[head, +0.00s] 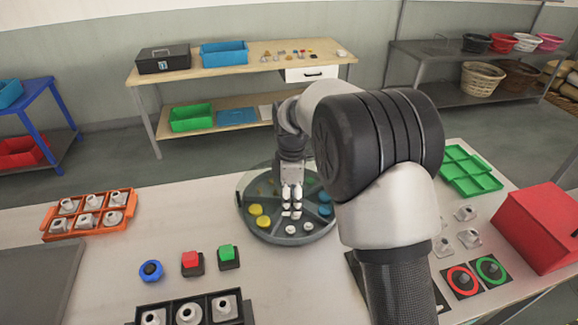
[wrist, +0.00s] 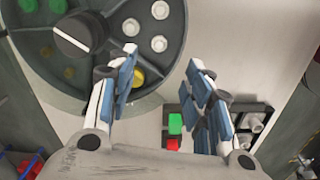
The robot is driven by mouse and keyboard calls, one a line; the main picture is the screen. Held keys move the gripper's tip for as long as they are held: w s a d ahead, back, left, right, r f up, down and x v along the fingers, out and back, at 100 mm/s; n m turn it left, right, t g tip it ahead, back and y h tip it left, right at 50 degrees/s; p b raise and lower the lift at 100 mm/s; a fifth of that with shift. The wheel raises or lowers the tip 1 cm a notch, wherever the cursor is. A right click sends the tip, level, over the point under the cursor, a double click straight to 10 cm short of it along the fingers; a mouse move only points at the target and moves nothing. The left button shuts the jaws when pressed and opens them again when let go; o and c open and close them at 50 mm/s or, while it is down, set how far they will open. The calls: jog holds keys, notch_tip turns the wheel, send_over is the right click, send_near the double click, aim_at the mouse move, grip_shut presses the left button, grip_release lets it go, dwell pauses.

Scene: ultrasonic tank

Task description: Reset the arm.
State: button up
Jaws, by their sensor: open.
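My gripper (head: 292,208) hangs pointing down over the round grey sectioned tray (head: 262,233) in the head view. In the wrist view my gripper (wrist: 165,75) has its two blue-padded fingers spread apart with nothing held between them. The left finger overlaps the edge of the round tray (wrist: 165,15). That tray holds white discs (wrist: 159,43), green pieces and a yellow disc partly hidden by the left finger. A black knob with a white line (wrist: 78,36) stands at its middle. My arm hides part of the tray's right side in the head view.
An orange tray (head: 42,226) of metal parts lies left. Blue (head: 151,271), red (head: 191,259) and green (head: 227,252) buttons stand in front, near a black tray (head: 245,313). A green tray (head: 447,158) and red box (head: 545,225) are right.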

jog(key=s+d+r+m+t, duration=0.1)
jog(key=s+d+r+m, duration=0.25)
jog(key=s+r, duration=0.35)
jog(key=s+d+r+m+t, duration=0.1)
jog(key=s+d+r+m, duration=0.2)
jog(key=s+r+m, duration=0.4)
jog(key=s+d+m+t, duration=0.1)
jog(key=s+d+m, duration=0.1)
jog(key=s, duration=0.7)
jog(key=s+d+m+t, duration=0.1)
jog(key=s+d+m, duration=0.1)
jog(key=s+m, duration=0.3)
jog(key=s, duration=0.4)
jog(key=shift+d+r+t, duration=0.3)
jog(key=shift+d, duration=0.05)
